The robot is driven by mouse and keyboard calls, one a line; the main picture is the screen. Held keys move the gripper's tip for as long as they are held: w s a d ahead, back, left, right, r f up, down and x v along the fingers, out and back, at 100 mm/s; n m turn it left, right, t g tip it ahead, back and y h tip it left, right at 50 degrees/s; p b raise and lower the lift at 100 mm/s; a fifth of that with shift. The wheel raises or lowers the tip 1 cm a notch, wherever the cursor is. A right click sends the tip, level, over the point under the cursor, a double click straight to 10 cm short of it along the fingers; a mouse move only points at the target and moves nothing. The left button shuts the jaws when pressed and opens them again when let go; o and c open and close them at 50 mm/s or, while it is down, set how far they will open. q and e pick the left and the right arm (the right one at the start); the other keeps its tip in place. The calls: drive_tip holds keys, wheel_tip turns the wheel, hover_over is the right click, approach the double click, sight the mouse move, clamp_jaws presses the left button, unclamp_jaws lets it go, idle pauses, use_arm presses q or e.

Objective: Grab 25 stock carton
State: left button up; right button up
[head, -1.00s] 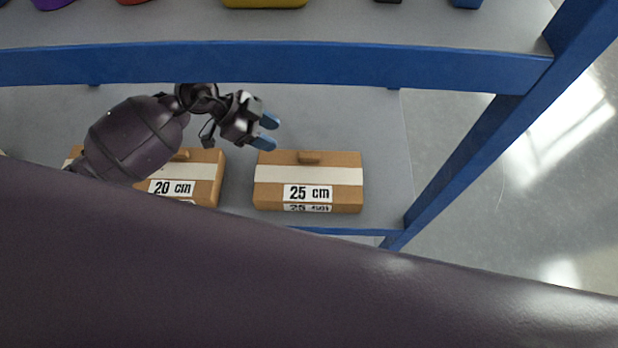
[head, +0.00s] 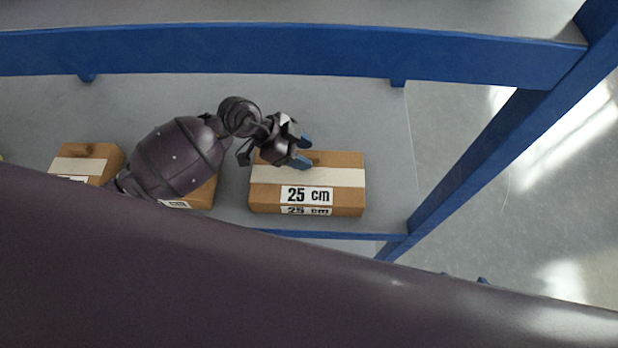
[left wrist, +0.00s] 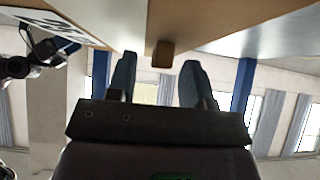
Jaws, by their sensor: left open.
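The 25 cm carton (head: 335,177) is a brown box with a pale band and a 25 cm label, sitting on the grey shelf right of centre in the head view. A small brown handle knob is on its top. My left gripper (head: 306,152) is open and empty at the carton's upper left part, partly covering it. In the left wrist view, the two blue fingertips (left wrist: 158,75) are apart, with the carton's knob (left wrist: 162,54) just beyond them and between them. The carton (left wrist: 215,20) fills the top of that view.
A second brown carton (head: 203,194) is mostly hidden behind my left arm, and another (head: 88,160) is farther left. A blue shelf beam (head: 300,55) runs above, and a blue post (head: 500,140) stands at right. Bare shelf (head: 388,140) shows right of the carton.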

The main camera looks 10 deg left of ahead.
use_arm(q)
drive_tip(key=shift+d, duration=0.15)
clamp_jaws()
idle(0.4)
